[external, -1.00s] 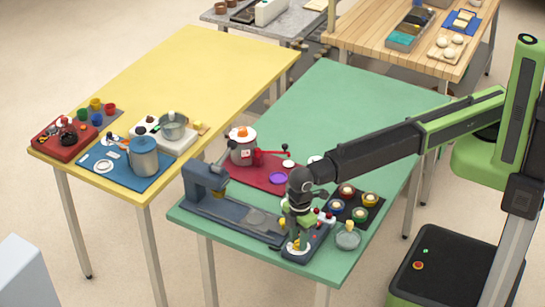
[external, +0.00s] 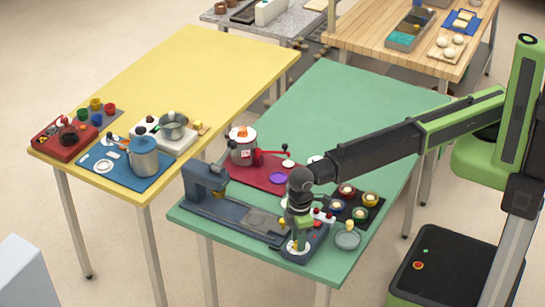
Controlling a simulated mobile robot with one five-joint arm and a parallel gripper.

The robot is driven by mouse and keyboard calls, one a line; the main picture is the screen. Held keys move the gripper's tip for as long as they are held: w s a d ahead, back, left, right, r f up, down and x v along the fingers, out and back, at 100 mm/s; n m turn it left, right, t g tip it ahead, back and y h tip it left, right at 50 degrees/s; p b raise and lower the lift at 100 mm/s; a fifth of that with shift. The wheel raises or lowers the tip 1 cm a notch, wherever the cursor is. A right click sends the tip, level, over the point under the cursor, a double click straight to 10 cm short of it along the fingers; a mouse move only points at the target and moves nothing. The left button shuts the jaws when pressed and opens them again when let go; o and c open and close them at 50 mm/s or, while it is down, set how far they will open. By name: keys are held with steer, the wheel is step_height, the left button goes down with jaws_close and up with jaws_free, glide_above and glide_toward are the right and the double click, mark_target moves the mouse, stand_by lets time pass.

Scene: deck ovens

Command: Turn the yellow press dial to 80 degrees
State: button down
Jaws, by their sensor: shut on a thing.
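The blue-grey press (external: 240,215) stands along the front left edge of the green table. Its base has a round white dial face (external: 291,247) at the near right end. My gripper (external: 297,244) points straight down onto this face and is shut on the dial's knob at its centre. The jaws hide most of the knob, so its colour and the angle it points to cannot be read.
A red mat (external: 262,172) with a pot (external: 243,152) lies behind the press. The back of the green table (external: 345,100) is clear.

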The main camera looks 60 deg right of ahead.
steer(key=m, duration=1.1)
steer(key=shift+m, duration=0.4)
stand_by(0.3)
steer(key=c, duration=1.1)
jaws_free()
steer(key=shift+o, duration=0.2)
steer(key=shift+r, duration=0.1)
step_height(320, 180, up, 17)
steer(key=p, duration=1.7)
